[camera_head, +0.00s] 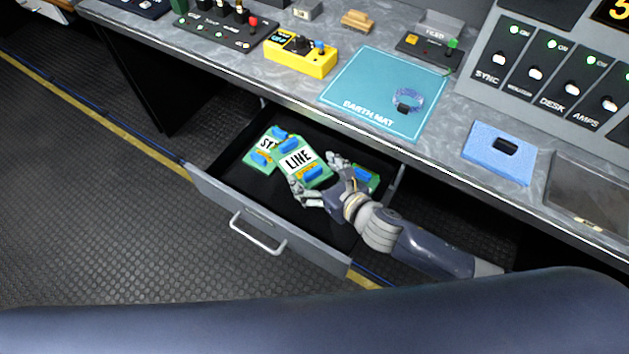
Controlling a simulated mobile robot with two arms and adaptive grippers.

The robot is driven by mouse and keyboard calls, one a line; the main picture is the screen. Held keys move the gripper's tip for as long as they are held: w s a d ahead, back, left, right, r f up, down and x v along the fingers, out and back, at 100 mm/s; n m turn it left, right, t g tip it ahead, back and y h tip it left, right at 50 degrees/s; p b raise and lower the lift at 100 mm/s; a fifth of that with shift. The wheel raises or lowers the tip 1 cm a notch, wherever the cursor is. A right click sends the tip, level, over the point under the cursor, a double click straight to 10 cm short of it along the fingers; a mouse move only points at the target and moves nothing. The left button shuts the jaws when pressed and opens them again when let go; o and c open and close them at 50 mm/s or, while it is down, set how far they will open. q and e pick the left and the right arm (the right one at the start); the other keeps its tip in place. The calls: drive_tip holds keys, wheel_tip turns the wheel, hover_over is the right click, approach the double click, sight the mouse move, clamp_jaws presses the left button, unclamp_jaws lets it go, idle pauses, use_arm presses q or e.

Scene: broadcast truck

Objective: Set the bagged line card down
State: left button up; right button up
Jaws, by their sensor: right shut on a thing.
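The line card (299,160) is a green board with a white LINE label and blue parts. It is in or just above the open drawer (255,215), tilted, and overlaps another card. No bag around it can be made out. My right gripper (320,180) comes in from the right and is shut on the line card's near right edge. Whether the line card touches what lies under it cannot be told. My left gripper is not in view.
A card (262,153) marked ST lies at the left in the drawer; another green card (365,178) lies at the right, partly hidden. The blue earth mat (370,85) with a coiled wrist strap (408,100), a yellow tester (300,58) and a blue pad (498,152) are on the counter.

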sight(315, 187)
drive_tip(key=shift+f+b, duration=0.45)
drive_tip(key=shift+f, duration=2.25)
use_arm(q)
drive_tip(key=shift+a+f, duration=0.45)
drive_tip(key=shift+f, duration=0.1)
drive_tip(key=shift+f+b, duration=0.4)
use_arm(e)
drive_tip(key=shift+f, duration=0.55)
drive_tip(key=o, duration=1.1)
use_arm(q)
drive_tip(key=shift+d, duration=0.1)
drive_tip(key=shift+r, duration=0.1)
use_arm(e)
drive_tip(key=shift+r, duration=0.1)
